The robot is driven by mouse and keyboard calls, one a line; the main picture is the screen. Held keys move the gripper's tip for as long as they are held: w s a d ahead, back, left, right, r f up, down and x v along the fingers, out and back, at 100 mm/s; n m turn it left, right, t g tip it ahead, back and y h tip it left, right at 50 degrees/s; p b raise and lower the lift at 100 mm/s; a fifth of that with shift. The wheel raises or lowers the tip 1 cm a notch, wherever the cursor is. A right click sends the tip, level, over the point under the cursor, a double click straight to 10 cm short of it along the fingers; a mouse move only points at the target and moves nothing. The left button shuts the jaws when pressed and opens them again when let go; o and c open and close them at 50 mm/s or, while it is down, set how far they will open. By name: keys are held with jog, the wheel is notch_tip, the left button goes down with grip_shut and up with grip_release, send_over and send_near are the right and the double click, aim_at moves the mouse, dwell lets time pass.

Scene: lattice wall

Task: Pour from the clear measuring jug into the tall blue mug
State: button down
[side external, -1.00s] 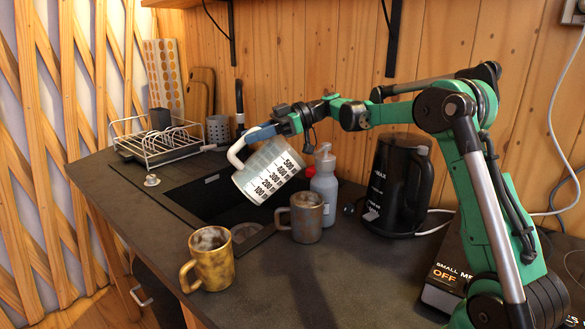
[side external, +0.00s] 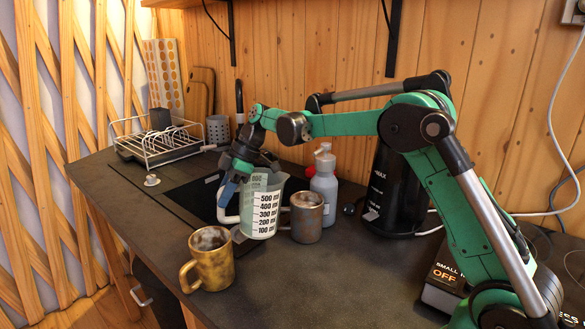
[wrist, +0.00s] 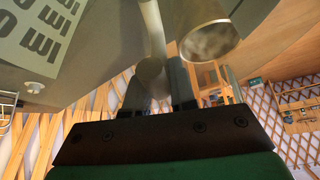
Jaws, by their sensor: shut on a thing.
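The clear measuring jug (side external: 262,208) with black scale marks is upright near the counter. I cannot tell whether it rests on it or what it contains. My gripper (side external: 230,185) is shut on its pale handle, at the jug's left side. In the wrist view the jug (wrist: 60,35) fills the upper left, with its handle (wrist: 153,35) running down to my gripper (wrist: 152,85). A grey-brown mug (side external: 307,220) stands just right of the jug. A mottled gold mug (side external: 210,262) stands in front, to the left. Neither mug looks blue.
A sink (side external: 205,196) lies behind the jug. A grey pump bottle (side external: 324,185) and a black kettle (side external: 392,185) stand to the right. A wire dish rack (side external: 160,150) is at the back left. The front middle counter is clear.

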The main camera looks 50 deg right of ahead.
jog(key=shift+w+a+f+g+h, duration=0.15)
jog(key=shift+w+a+f+h, duration=0.15)
jog(key=shift+a+f, duration=0.3)
jog(key=shift+w+a+f+g+h, duration=0.15)
jog(key=shift+w+a+f+h, duration=0.15)
jog(key=shift+a+f, duration=0.25)
jog(key=shift+r, duration=0.15)
jog(key=s+d+r+m+t+h, duration=0.1)
jog(key=s+r+m+t+h, duration=0.1)
jog(key=s+r+m+h, duration=0.2)
jog(key=s+r+m, duration=0.3)
jog(key=s+m, duration=0.5)
jog(key=s, duration=0.2)
